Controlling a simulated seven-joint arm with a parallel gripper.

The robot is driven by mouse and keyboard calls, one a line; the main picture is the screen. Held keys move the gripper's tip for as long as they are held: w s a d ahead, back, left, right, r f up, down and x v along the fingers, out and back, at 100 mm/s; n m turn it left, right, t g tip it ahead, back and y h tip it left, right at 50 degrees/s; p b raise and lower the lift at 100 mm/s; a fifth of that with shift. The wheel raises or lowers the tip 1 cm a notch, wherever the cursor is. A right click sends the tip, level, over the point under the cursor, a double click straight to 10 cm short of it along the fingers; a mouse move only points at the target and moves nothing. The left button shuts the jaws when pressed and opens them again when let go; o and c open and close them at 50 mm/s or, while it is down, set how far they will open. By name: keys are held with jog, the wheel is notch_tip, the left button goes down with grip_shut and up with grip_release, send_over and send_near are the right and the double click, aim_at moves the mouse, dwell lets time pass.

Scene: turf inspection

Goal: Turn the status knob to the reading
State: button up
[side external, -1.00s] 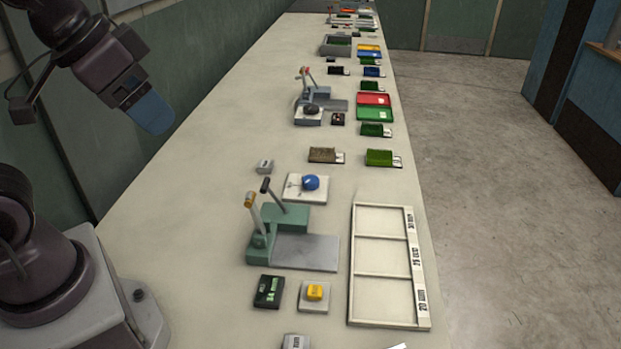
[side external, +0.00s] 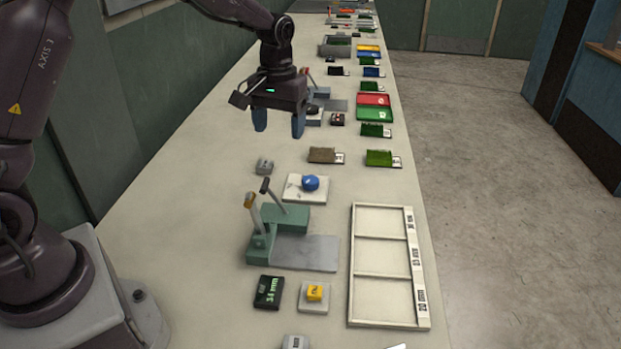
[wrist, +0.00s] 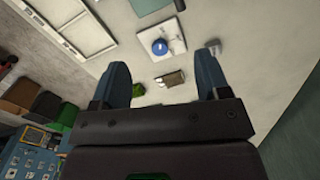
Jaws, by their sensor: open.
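A blue round knob (side external: 310,183) sits on a white plate (side external: 293,194) with small dark marks. The knob (wrist: 160,46) also shows in the wrist view, ahead of the fingertips. The marks are too small to read. My gripper (side external: 279,122) is open and empty, pointing down above the table, behind the knob and to its left in the side view. Its two blue fingers (wrist: 160,70) are wide apart in the wrist view. A small black display (side external: 269,291) near the front shows green characters that look like "34 mm".
A green lever device (side external: 275,235) with a grey plate stands just in front of the knob. A yellow button (side external: 314,292) is beside the display. A white three-section frame (side external: 353,265) lies at right. Turf samples (side external: 325,155) lie behind the knob.

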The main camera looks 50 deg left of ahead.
aim_at(310, 179)
jog(key=w+a+f+n, duration=0.4)
jog(key=w+f+n, duration=0.4)
jog(key=w, duration=0.3)
jog(key=f, duration=1.2)
jog(key=shift+s+f, duration=0.1)
jog(key=shift+s, duration=0.1)
jog(key=c, duration=0.9)
